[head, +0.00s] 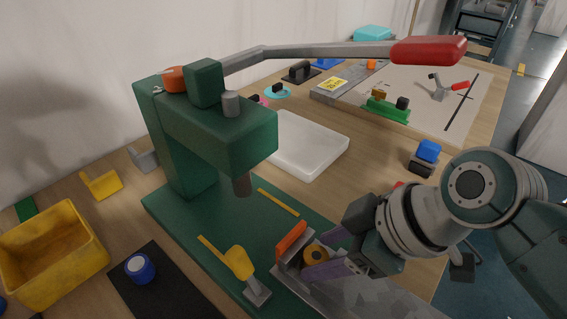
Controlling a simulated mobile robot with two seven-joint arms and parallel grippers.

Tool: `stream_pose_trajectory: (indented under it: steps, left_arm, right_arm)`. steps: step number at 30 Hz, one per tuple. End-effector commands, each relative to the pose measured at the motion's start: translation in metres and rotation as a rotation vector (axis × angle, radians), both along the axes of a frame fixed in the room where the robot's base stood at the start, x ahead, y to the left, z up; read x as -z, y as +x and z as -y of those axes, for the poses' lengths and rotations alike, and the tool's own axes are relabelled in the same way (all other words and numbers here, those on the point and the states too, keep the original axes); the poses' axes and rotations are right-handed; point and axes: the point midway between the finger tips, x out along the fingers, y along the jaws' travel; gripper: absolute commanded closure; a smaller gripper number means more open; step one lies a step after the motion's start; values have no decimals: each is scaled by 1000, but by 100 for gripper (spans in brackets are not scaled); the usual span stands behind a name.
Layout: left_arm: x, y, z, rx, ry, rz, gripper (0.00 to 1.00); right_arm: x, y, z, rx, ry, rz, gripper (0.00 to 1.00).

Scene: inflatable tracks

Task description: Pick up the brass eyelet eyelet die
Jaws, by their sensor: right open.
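The brass eyelet die (314,253) appears as a small brass-yellow ring with a dark centre. It is beside an orange-faced grey block on the press's green base. My right gripper (325,254) comes in from the right, low over the base. Its jaws are open, with one finger on the far side of the brass ring and one on the near side. I cannot tell whether the fingers touch it. My left gripper is not in view.
A green hand press (210,125) with a long red-handled lever stands close by on the left. A yellow toggle clamp (239,262) is left of the die. A yellow bin (52,256), a white tray (305,147) and a blue-topped block (428,151) are around.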

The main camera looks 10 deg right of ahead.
Motion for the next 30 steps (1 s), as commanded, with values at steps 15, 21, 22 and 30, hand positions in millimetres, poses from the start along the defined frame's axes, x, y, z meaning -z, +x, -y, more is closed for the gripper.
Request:
stream_pose_trajectory:
  steps: [15,21,22,30]
  left_arm:
    - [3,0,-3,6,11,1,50]
    - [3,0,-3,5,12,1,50]
    - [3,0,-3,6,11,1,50]
    - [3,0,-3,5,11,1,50]
  right_arm:
    - [9,3,-4,1,-1,0,57]
    - [8,3,-4,1,-1,0,80]
    - [8,3,-4,1,-1,0,83]
    - [8,3,-4,1,-1,0,100]
